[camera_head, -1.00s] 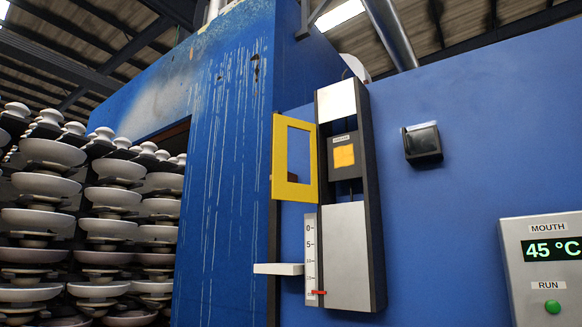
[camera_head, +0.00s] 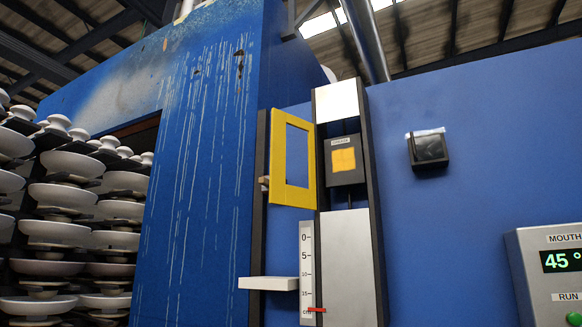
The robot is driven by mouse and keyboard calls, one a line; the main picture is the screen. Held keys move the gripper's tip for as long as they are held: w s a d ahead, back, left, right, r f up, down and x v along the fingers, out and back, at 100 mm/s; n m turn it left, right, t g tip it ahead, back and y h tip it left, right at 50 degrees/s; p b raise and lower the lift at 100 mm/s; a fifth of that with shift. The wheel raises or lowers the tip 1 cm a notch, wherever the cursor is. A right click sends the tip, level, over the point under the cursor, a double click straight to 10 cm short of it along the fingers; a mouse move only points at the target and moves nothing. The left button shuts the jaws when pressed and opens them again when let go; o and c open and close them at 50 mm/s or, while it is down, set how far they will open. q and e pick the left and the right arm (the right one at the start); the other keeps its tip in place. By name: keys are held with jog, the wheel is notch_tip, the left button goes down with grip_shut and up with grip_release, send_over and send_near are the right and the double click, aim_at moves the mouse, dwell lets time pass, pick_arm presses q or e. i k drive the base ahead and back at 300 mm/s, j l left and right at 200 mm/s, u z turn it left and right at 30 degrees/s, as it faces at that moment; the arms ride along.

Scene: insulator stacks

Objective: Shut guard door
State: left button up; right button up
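The guard door is a yellow frame (camera_head: 306,155) with an open middle. It stands swung open at the left side of a tall grey and black housing (camera_head: 348,255) on the blue wall. A small pinkish handle or knob (camera_head: 264,183) shows at the door's left edge. In the housing's opening beside the door is a dark box with an orange square (camera_head: 344,160). Neither of my grippers is in view.
A white ledge (camera_head: 268,283) juts out below the door, next to a scale with a red pointer (camera_head: 317,310). A dark box (camera_head: 427,148) and a display panel (camera_head: 545,245) are on the right. Stacked insulators (camera_head: 55,233) stand at the left.

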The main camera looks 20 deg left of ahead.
aim_at(280, 194)
jog(key=j+z, duration=0.25)
jog(key=j, duration=0.4)
jog(key=j+z, duration=0.2)
jog(key=j, duration=0.4)
jog(key=j+z, duration=0.25)
jog(key=j, duration=0.4)
jog(key=k+j+z, duration=0.25)
jog(key=j, duration=0.3)
jog(key=k+j+z, duration=0.1)
jog(key=j+z, duration=0.2)
jog(key=j, duration=0.55)
jog(key=j+z, duration=0.1)
jog(key=j, duration=0.4)
jog(key=k+j+z, duration=0.1)
jog(key=j, duration=0.4)
jog(key=k+j+z, duration=0.1)
jog(key=j, duration=0.35)
